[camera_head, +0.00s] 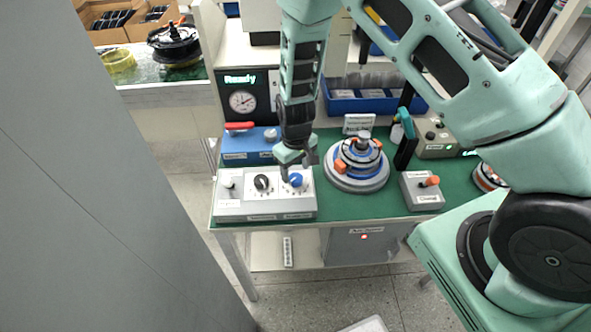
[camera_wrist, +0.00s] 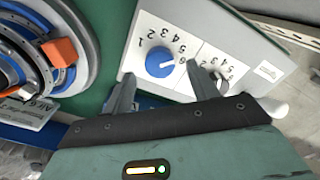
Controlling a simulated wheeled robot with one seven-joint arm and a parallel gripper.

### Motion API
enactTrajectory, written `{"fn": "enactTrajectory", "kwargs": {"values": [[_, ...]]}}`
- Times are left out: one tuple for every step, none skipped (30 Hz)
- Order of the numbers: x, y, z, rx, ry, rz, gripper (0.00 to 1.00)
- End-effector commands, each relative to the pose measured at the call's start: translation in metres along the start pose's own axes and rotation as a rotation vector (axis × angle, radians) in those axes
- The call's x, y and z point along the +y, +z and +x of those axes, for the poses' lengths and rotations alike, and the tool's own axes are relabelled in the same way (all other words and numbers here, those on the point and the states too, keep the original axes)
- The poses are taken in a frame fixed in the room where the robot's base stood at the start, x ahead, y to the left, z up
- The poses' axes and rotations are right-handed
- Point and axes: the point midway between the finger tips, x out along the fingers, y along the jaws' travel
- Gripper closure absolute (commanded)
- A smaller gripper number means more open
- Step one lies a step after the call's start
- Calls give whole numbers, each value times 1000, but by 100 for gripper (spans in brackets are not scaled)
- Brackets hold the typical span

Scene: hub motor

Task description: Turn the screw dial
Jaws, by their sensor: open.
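A light grey control box (camera_head: 265,207) on the green table carries a blue dial (camera_head: 296,180), a black dial (camera_head: 262,183) and a small knob at its left end. The labels are too small to read, so I cannot tell which dial is named screw. My gripper (camera_head: 294,165) points down just above the blue dial. In the wrist view the blue dial (camera_wrist: 160,63) shows between the two open fingers, with a number scale around it. Contact cannot be made out. The black dial (camera_wrist: 220,73) is partly hidden by the right finger.
A round hub motor fixture (camera_head: 357,170) with orange clamps stands just right of the control box. A blue box with a red handle (camera_head: 240,127) and a gauge panel (camera_head: 243,100) are behind. A grey box with an orange knob (camera_head: 421,190) sits farther right.

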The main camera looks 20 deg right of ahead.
Motion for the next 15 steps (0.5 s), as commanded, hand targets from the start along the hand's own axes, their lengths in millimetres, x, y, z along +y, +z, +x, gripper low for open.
{"fn": "enactTrajectory", "kwargs": {"values": [[0,0,5,-3,0,1,41],[0,0,8,-3,0,1,41],[1,0,13,-2,0,0,41],[1,0,15,-1,0,0,41],[1,0,18,-1,0,-1,41],[0,0,21,-2,0,-1,41],[0,0,23,-1,0,-1,41],[0,0,24,-1,0,-1,41],[0,0,25,0,0,-1,41],[0,0,26,0,0,-1,41],[0,0,27,0,0,-1,41],[0,0,27,0,0,-1,41],[0,0,28,0,0,-1,41],[0,0,28,0,0,-1,41],[0,0,28,0,0,-1,41]]}}
